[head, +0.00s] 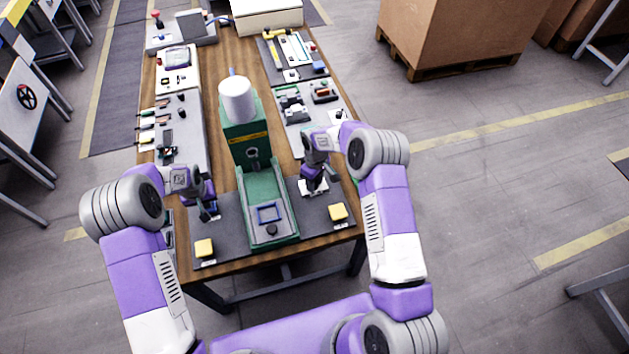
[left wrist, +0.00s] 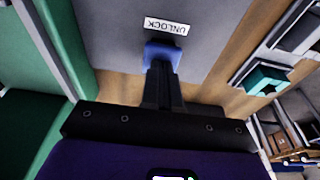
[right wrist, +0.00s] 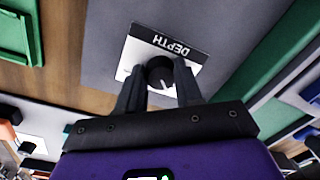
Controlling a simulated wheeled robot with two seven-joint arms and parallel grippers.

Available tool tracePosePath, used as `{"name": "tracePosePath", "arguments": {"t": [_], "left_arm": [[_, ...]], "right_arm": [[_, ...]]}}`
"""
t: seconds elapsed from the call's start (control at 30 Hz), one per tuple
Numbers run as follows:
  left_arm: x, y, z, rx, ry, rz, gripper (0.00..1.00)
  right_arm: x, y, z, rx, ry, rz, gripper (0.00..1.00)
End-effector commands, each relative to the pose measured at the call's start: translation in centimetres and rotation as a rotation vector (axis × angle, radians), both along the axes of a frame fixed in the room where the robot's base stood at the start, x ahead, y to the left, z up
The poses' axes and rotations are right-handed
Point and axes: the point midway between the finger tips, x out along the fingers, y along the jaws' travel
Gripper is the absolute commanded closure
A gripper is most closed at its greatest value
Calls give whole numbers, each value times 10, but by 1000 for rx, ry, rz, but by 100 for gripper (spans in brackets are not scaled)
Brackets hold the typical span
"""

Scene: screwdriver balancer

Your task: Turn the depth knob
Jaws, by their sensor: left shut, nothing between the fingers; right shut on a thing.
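The depth knob (right wrist: 160,72) is a small round black knob with a white pointer line. It sits on a white plate (right wrist: 190,52) labelled DEPTH, on a dark grey panel. My right gripper (right wrist: 160,84) is shut on the knob, with a finger on each side of it; in the head view the gripper (head: 314,186) hides the knob. My left gripper (left wrist: 163,75) is shut, with nothing between its fingers. Its fingertips are at a blue part (left wrist: 162,54) beside the UNLOCK label (left wrist: 167,27); I cannot tell whether they touch it.
The green machine (head: 268,205) with a white cylinder (head: 237,100) stands between my grippers. Yellow buttons are at the front left (head: 205,248) and front right (head: 338,212). Panels with parts line both sides of the wooden table (head: 215,60).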

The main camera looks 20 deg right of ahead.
Motion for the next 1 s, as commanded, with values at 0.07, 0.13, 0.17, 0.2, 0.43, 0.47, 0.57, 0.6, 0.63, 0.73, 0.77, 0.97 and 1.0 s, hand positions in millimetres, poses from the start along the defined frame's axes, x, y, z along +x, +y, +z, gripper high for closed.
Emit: {"name": "tracePosePath", "arguments": {"t": [0.07, 0.13, 0.17, 0.2, 0.43, 0.47, 0.57, 0.6, 0.63, 0.73, 0.77, 0.97, 1.0], "left_arm": [[-1, 0, -1, 0, 2, 0, 100], [-1, 0, -1, 0, 2, 0, 100], [-1, 0, -1, 0, 2, 0, 100], [-1, 0, -1, 0, 2, 0, 100], [-1, 0, -1, 0, 3, 0, 100], [-1, 0, -1, 0, 3, 0, 100], [-1, 0, -1, 0, 3, 0, 100], [-1, 0, -1, 0, 3, 0, 100], [-1, 0, -1, 0, 3, 0, 100], [-1, 0, -1, 0, 3, 0, 100], [-1, 0, -1, 0, 3, 0, 100], [-1, 0, -1, 0, 3, 0, 100], [-1, 0, -1, 0, 3, 0, 100]], "right_arm": [[0, 0, 0, -1, -1, 2, 95], [0, 0, 0, -1, -1, 2, 62], [0, 0, 0, -1, -1, 2, 57], [0, 0, 0, -1, -1, 2, 51], [0, 0, 0, -1, -1, 0, 39], [0, 0, 0, -1, -1, 0, 39], [0, 0, 1, -1, -1, 0, 39], [0, 0, 3, 0, -1, 0, 39], [1, 0, 5, 0, -1, 0, 39], [1, -1, 17, 0, -4, 0, 39], [2, -1, 22, 0, -5, 0, 39], [3, -3, 66, -1, -6, 0, 39], [3, -3, 74, 0, -5, 0, 39]]}}
